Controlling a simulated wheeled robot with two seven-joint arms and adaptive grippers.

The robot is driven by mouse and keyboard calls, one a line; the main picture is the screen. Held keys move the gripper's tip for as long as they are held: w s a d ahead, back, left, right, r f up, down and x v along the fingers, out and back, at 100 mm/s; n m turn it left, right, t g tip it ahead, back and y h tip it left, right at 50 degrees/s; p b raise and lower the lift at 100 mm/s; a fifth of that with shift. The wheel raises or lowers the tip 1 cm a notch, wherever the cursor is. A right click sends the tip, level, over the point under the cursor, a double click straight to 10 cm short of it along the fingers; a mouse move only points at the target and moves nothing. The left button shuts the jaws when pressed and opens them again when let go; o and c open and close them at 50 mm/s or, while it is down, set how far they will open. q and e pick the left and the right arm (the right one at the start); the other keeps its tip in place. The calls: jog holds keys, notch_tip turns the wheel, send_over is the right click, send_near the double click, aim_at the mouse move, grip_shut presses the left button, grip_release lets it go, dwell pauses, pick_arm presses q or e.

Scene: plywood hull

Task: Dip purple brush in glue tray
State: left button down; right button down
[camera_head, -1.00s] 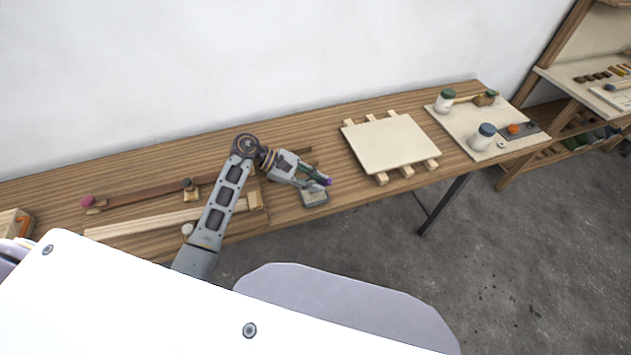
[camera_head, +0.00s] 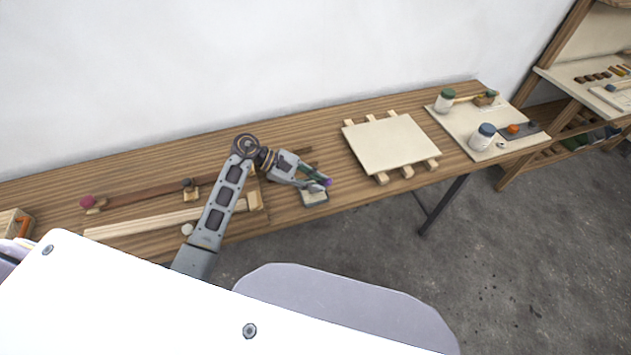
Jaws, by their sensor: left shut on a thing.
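My left gripper (camera_head: 314,182) is shut on the purple brush (camera_head: 328,181), whose purple end shows just past the fingertips. A green part shows along the gripper as well; I cannot tell whether it belongs to the brush. The glue tray (camera_head: 314,199), small and pale with a dark rim, sits on the bench right below the fingers, partly hidden by them. The brush is over the tray; I cannot tell whether it touches the glue. My right gripper is not in view.
The wooden bench (camera_head: 230,125) runs along the white wall. Wooden strips (camera_head: 150,222) lie at left. A plywood panel (camera_head: 390,143) rests on battens right of the tray. Farther right, a board (camera_head: 460,120) holds a green-lidded jar (camera_head: 445,101) and a blue-lidded jar (camera_head: 482,137).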

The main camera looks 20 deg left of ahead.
pick_arm(q)
jog(key=shift+r+p, duration=1.1)
jog(key=shift+r, duration=2.35)
jog(key=shift+w, duration=0.1)
jog(key=shift+w+r+n+t, duration=0.15)
jog(key=shift+w+n+t, duration=0.25)
jog(key=shift+n+t, duration=0.25)
jog(key=w+a+r+n+t+y, duration=0.2)
jog(key=a+r+n+t, duration=0.15)
jog(key=r, duration=0.75)
jog(key=s+a+f, duration=0.3)
jog(key=s+a, duration=0.1)
jog(key=s, duration=0.1)
jog(key=shift+s+a+n, duration=0.15)
jog(key=shift+s+n, duration=0.1)
jog(key=shift+n, duration=0.05)
